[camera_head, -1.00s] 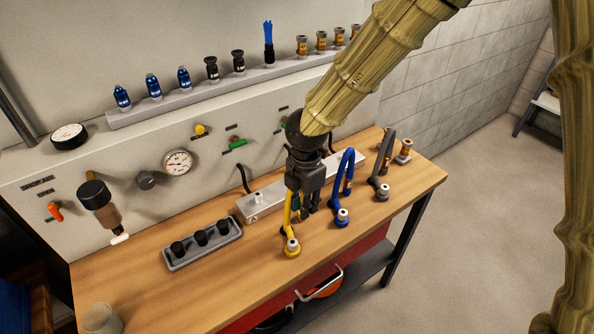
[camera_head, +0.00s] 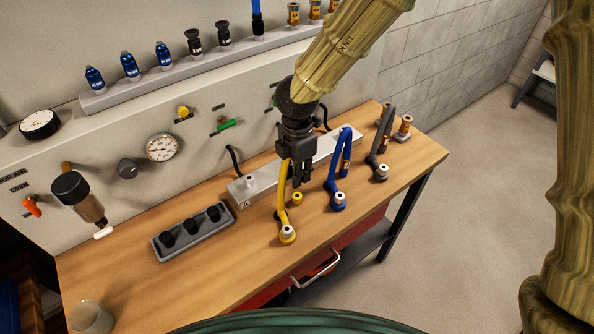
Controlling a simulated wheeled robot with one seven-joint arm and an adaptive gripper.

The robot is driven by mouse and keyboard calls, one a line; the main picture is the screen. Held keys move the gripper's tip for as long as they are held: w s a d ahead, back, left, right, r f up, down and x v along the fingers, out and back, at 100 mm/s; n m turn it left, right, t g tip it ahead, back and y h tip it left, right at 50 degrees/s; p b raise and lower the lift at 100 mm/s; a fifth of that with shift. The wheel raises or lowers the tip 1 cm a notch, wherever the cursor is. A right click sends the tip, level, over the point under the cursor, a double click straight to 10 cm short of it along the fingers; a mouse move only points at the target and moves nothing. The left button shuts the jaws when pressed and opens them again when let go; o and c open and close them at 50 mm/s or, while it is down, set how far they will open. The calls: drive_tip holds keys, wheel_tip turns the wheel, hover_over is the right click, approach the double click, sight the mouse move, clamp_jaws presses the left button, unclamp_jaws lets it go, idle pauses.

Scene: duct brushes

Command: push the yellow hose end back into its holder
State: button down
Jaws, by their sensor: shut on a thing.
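My gripper (camera_head: 297,180) is over the front of the wooden bench, pointing down, with its dark fingers shut on the yellow hose. The yellow hose (camera_head: 281,205) runs from the fingers down to a yellow foot with a pale top (camera_head: 287,233) on the bench. A small yellow ring-like piece (camera_head: 297,198) shows just below the fingertips. I cannot tell whether it is the hose end or its holder, or whether it touches the fingers. The fingers hide the upper part of the hose.
A blue hose (camera_head: 333,170) and a grey hose (camera_head: 376,145) stand close to the right. A silver manifold block (camera_head: 243,190) lies behind. A grey tray with black knobs (camera_head: 165,251) is to the left. The bench front is clear.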

sight(297, 196)
drive_tip(key=shift+s+f, duration=0.25)
drive_tip(key=shift+s+f+b, duration=0.1)
drive_tip(key=shift+f+b, duration=0.15)
drive_tip(key=shift+b, duration=0.15)
drive_tip(key=shift+w+f+b, duration=0.25)
drive_tip(key=shift+f+b, duration=0.25)
drive_tip(key=shift+f, duration=0.35)
drive_tip(key=shift+s+f+b, duration=0.15)
drive_tip(key=shift+f+b, duration=0.45)
drive_tip(key=shift+f, duration=0.5)
drive_tip(key=shift+r, duration=0.1)
idle(0.5)
drive_tip(key=shift+f, duration=0.55)
idle(0.4)
